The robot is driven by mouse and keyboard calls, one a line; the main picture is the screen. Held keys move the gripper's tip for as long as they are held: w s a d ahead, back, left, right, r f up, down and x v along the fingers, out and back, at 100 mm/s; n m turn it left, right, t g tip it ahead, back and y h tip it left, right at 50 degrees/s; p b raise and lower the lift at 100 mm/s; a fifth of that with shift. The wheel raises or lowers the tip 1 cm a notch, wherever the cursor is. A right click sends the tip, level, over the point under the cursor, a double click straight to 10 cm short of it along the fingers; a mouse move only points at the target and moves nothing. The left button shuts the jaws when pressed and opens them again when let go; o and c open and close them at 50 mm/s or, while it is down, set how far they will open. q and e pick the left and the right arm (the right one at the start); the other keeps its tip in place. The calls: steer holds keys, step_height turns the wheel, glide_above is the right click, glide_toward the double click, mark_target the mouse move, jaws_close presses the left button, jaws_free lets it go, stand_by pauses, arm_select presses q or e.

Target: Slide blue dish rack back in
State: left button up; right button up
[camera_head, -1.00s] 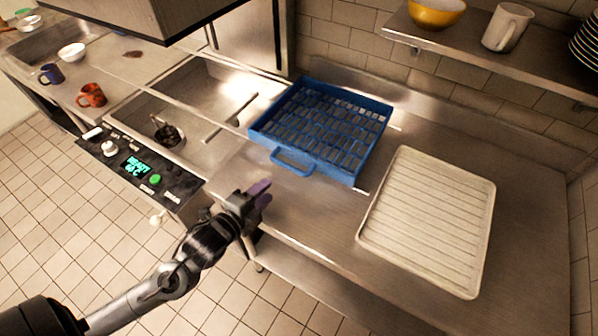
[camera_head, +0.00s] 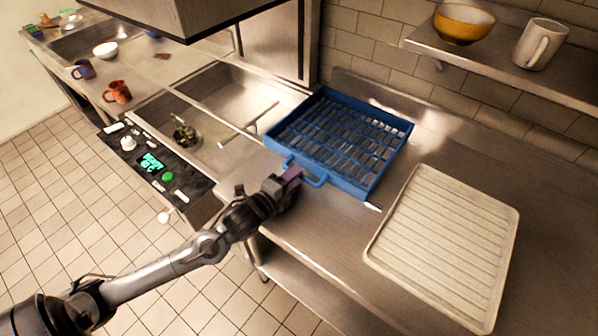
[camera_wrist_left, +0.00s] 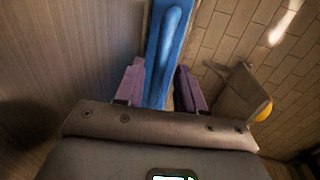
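The blue dish rack (camera_head: 345,187) sits on the steel counter beside the sink, its looped handle (camera_head: 307,174) facing the front edge. My left gripper (camera_head: 292,176) is at the left end of this handle. In the left wrist view, its purple fingers (camera_wrist_left: 160,85) stand apart on either side of the blue rack's front and handle (camera_wrist_left: 168,45). They look open, and I cannot tell whether they touch the handle. My right gripper is not in view.
A cream ribbed drainboard (camera_head: 445,245) lies to the rack's right. A sink (camera_head: 232,105) with a faucet (camera_head: 250,125) is to its left. A shelf (camera_head: 490,62) holds a yellow bowl (camera_head: 463,22) and a white mug (camera_head: 540,43).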

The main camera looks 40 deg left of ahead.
arm_select(q)
steer(key=shift+x, duration=1.45)
steer(key=shift+c, duration=0.3)
jaws_close()
